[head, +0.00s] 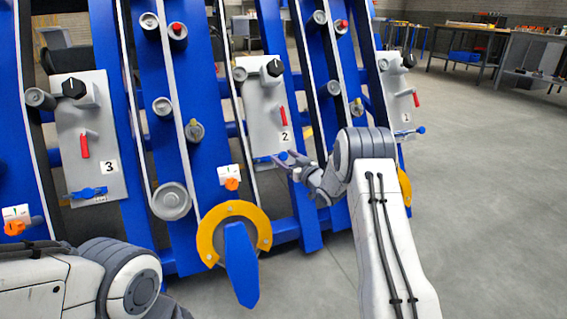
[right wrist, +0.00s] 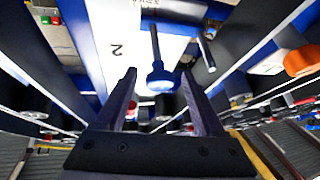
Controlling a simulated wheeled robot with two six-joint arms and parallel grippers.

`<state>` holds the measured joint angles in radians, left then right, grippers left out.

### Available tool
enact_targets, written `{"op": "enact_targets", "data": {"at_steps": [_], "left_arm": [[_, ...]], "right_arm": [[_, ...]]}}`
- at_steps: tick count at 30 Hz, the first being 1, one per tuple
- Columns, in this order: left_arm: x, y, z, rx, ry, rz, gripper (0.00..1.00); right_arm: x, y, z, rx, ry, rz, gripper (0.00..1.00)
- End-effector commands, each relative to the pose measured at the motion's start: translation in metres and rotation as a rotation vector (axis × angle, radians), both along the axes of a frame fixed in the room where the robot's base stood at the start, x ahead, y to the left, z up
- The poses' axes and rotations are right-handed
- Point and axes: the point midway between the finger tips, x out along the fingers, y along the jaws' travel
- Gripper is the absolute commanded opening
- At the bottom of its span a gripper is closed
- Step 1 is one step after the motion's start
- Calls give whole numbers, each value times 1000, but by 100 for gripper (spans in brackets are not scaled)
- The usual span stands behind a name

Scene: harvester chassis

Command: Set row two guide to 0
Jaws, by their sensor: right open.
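The row two panel (head: 264,115) is a grey plate marked 2, with a black knob at its top and a red handle (head: 283,116). The guide at its lower edge is a blue piece, mostly hidden behind my right gripper (head: 289,164) in the head view. In the right wrist view the panel appears upside down, and the guide's blue round knob (right wrist: 160,80) sits on a rod between the fingertips of my right gripper (right wrist: 159,74). The fingers are open, with gaps on both sides of the knob. The guide's scale reading is too small to tell. My left gripper is out of view.
Panel 3 (head: 90,140) with its own blue guide (head: 88,193) stands at left; panel 1 (head: 400,100) stands at right. A yellow ring with a blue paddle (head: 241,265) juts out below panel 2. The floor (head: 490,200) at right is clear.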

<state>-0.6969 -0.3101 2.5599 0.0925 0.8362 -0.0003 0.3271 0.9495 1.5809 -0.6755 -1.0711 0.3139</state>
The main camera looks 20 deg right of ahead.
Motion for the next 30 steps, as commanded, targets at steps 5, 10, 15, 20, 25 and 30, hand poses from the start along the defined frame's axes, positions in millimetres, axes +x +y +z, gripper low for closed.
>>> {"op": "enact_targets", "data": {"at_steps": [5, 10, 15, 20, 25, 30], "left_arm": [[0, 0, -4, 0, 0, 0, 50], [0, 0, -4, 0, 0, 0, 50], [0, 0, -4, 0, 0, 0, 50], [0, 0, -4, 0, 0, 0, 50], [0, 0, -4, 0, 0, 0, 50], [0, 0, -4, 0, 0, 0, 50]], "right_arm": [[8, 2, 0, 0, 0, -1, 71], [8, 2, 1, 0, 0, -1, 71], [8, 2, 1, 0, 1, -1, 25], [8, 2, 0, 0, 1, -1, 0], [7, 2, 0, 0, 1, 0, 0], [7, 2, 0, 0, 1, 0, 0]]}}
